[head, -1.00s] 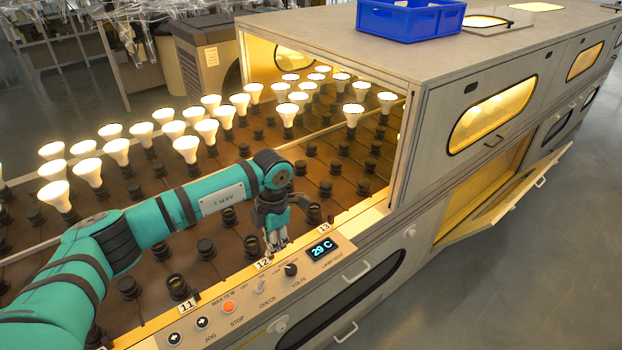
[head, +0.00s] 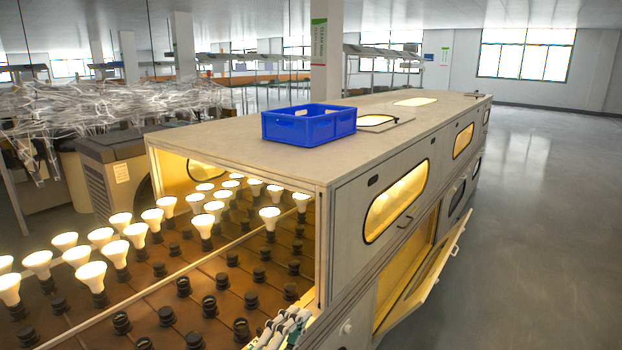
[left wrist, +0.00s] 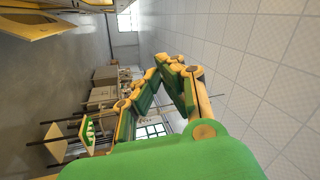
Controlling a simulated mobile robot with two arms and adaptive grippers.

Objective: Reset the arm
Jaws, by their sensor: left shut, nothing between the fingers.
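My right gripper is in neither view.
Lit bulbs (head: 91,277) and dark sockets (head: 210,306) fill the rack on the left. A cabinet (head: 345,215) carries a blue crate (head: 309,125). Its lower door (head: 433,275) hangs open. Floor (head: 540,230) on the right is clear.

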